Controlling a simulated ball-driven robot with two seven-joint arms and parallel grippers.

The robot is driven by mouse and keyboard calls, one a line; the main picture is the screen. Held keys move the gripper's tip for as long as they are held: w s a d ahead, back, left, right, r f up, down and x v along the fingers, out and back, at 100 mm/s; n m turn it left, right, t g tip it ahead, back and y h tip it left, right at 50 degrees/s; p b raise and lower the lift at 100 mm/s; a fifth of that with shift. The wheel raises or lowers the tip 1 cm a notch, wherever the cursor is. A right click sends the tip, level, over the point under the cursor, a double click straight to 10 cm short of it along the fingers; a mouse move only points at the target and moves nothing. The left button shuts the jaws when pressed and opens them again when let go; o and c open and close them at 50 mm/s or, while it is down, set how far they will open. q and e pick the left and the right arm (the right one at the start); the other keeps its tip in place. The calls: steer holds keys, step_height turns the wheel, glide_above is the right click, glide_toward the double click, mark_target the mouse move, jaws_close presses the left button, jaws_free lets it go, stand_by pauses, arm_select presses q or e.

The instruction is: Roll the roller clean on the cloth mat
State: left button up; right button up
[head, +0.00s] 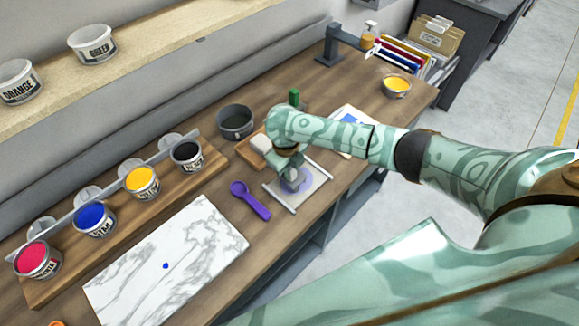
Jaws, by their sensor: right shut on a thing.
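The cloth mat (312,186) is a small grey sheet with pale bars along its edges, lying on the bench right of the marble slab. My right gripper (291,170) reaches down over the mat and is shut on the roller (296,183). Only a purplish part of the roller shows below the gripper, low over the mat. The gripper hides its handle, and I cannot tell whether it touches the cloth. My left gripper is not in view.
A purple scoop (250,199) lies left of the mat, beside the white marble slab (170,265) with a blue dot. A dark bowl (236,121) stands behind. Ink tubs, including a black one (187,155), stand in a wooden rack at left. A yellow-filled bowl (396,85) is far right.

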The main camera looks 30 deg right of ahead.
steer(key=shift+f, duration=0.4)
steer(key=shift+d, duration=0.1)
steer(key=shift+w+d+r+b, duration=0.1)
steer(key=shift+w+d+b, duration=0.15)
steer(key=shift+d, duration=0.55)
steer(key=shift+w+d+b, duration=0.1)
steer(key=shift+w+d, duration=0.25)
steer(key=shift+d, duration=0.45)
steer(key=shift+d+p, duration=0.2)
steer(key=shift+p, duration=0.2)
steer(key=shift+s+a+f+p, duration=0.1)
steer(key=shift+s+a+p, duration=0.15)
steer(key=shift+a, duration=0.4)
steer(key=shift+s+a+f+p, duration=0.1)
steer(key=shift+s+a+p, duration=0.2)
steer(key=shift+a, duration=0.3)
steer(key=shift+s+a+p, duration=0.2)
steer(key=shift+a+p, duration=0.05)
steer(key=shift+a, duration=0.4)
steer(key=shift+w+d+b, duration=0.8)
steer(key=shift+w+d, duration=0.45)
steer(key=shift+d, duration=2.1)
step_height(320, 180, up, 6)
steer(key=p, duration=0.6)
steer(key=shift+r, duration=0.2)
